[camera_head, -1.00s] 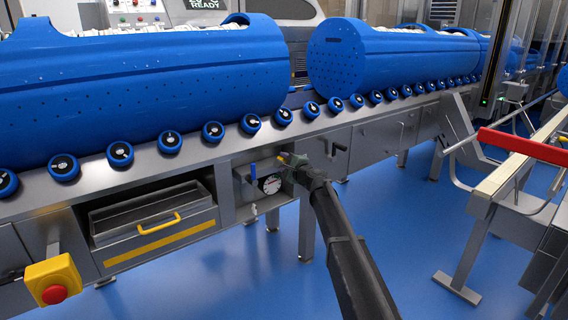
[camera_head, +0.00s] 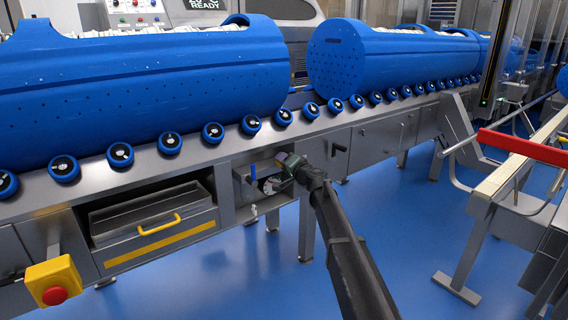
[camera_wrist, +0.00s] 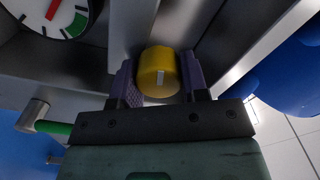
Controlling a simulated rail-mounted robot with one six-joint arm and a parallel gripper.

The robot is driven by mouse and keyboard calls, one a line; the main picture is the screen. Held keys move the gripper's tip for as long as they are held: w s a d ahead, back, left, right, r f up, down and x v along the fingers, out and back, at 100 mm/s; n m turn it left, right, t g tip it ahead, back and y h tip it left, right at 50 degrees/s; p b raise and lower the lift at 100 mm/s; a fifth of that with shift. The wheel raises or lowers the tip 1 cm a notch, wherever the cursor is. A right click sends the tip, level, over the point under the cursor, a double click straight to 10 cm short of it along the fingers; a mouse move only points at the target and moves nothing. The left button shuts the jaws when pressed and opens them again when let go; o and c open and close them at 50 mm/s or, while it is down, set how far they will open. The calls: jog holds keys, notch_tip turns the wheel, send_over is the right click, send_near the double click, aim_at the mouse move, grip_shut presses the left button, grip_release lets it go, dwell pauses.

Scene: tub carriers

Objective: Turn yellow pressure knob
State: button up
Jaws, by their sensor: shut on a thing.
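The yellow pressure knob (camera_wrist: 159,71) shows in the wrist view, with a white mark on its face. My gripper (camera_wrist: 161,82) has its two dark fingers on either side of the knob and is shut on it. In the head view my gripper (camera_head: 285,160) reaches into the recess under the conveyor, beside the pressure gauge (camera_head: 270,185). The knob is hidden there behind my gripper. The gauge (camera_wrist: 50,14) also shows at the upper left of the wrist view, with a red needle and a green band.
A blue-handled valve (camera_head: 253,172) sits left of the gauge, and a green-handled one (camera_wrist: 52,127) shows in the wrist view. An open drawer (camera_head: 160,232) and a yellow box with a red button (camera_head: 54,283) are further left. Large blue tubs (camera_head: 390,58) rest on rollers above.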

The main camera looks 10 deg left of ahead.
jog(key=shift+n, duration=0.6)
jog(key=o, duration=0.9)
jog(key=shift+o, duration=0.2)
jog(key=v, duration=1.1)
